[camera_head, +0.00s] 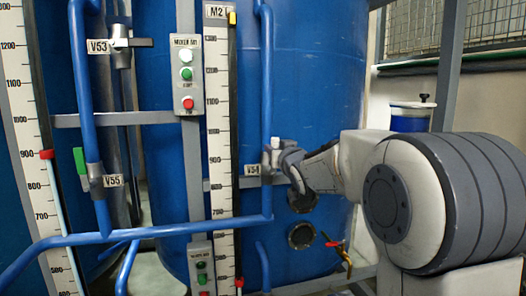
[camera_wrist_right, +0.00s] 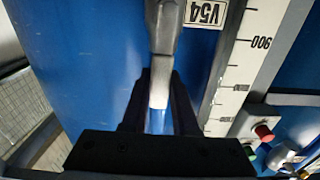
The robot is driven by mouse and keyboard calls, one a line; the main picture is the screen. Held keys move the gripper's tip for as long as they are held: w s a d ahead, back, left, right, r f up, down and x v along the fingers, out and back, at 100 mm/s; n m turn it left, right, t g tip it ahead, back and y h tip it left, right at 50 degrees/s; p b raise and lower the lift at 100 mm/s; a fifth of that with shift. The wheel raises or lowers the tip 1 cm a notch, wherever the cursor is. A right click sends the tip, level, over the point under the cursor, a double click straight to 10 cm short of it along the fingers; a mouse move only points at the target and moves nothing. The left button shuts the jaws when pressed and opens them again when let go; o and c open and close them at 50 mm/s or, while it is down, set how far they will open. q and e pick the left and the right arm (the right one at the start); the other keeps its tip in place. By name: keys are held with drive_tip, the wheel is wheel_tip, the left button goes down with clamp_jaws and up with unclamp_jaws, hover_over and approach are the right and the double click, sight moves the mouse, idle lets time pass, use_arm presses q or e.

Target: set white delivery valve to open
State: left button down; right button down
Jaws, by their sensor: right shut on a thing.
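The white-handled valve sits on the blue vertical pipe beside the V54 label (camera_head: 252,170). A short white tip of its handle (camera_head: 275,143) shows upright above my right gripper (camera_head: 284,156). In the right wrist view, the grey valve body with its pale handle end (camera_wrist_right: 159,92) reaches down between the two dark fingers of my right gripper (camera_wrist_right: 158,115). The fingers are shut on the handle. The V54 label (camera_wrist_right: 206,12) is upside down there. In the head view, my gripper and wrist hide part of the valve. My left gripper is not in view.
Valve V53 (camera_head: 121,43) and green-handled valve V55 (camera_head: 80,162) are on pipes at the left. The M2 scale (camera_head: 218,110) and mixer button box (camera_head: 187,75) stand left of V54. A large blue tank (camera_head: 320,70) is close behind. A red-handled tap (camera_head: 334,244) is below.

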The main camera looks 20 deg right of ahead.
idle(0.3)
drive_tip(key=c, duration=0.7)
unclamp_jaws()
drive_tip(key=s, duration=0.7)
drive_tip(key=s+a, duration=0.1)
drive_tip(key=s, duration=0.2)
drive_tip(key=shift+s+b, duration=0.25)
drive_tip(key=shift+b, duration=0.15)
